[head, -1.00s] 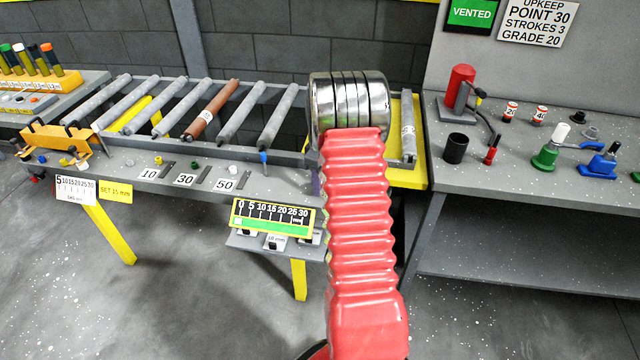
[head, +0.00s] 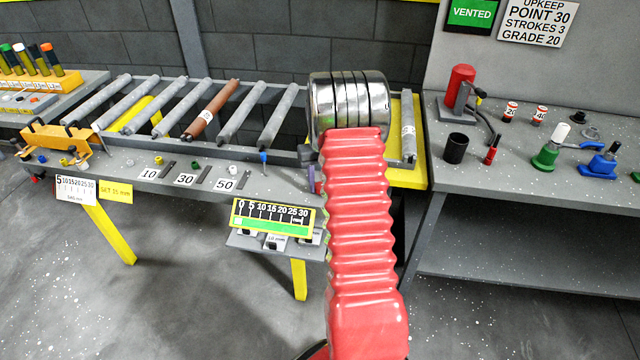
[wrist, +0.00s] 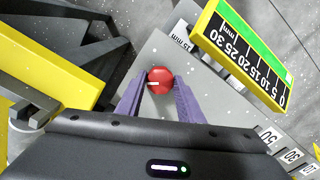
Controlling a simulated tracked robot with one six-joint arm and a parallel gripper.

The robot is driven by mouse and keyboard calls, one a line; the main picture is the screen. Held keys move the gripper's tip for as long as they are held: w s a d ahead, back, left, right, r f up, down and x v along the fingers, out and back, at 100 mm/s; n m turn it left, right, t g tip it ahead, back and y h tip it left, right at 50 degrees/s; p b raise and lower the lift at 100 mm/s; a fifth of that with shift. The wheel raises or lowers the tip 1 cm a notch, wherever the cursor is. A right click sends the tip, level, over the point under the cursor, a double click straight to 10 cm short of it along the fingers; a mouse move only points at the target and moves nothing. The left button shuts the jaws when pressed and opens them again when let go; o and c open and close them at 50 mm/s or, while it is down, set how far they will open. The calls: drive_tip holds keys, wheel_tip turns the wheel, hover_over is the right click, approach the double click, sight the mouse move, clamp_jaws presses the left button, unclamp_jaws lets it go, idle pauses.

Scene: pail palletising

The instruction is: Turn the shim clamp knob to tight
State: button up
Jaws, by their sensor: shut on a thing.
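The red clamp knob (wrist: 160,76) with a white pointer line is in the wrist view, on the grey bench edge. Its line points to the left in that view. My gripper (wrist: 160,88) has its two purple fingers on either side of the knob, shut on it. In the head view my red sleeved arm hides the knob and most of my gripper; only a bit of purple finger shows beside it. No tight or loose marking is readable around the knob.
A yellow-and-black scale board (head: 273,218) with a green bar hangs on the bench front, close to the knob; it also shows in the wrist view (wrist: 243,50). A yellow frame part (wrist: 45,70) lies left in the wrist view. Rollers (head: 208,110) stand behind.

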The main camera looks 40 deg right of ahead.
drive_tip(key=m, duration=1.3)
drive_tip(key=shift+s+d, duration=0.1)
idle(0.4)
drive_tip(key=o, duration=1.1)
drive_tip(key=shift+c, duration=0.2)
wheel_tip(320, 180, up, 14)
drive_tip(key=shift+f, duration=0.15)
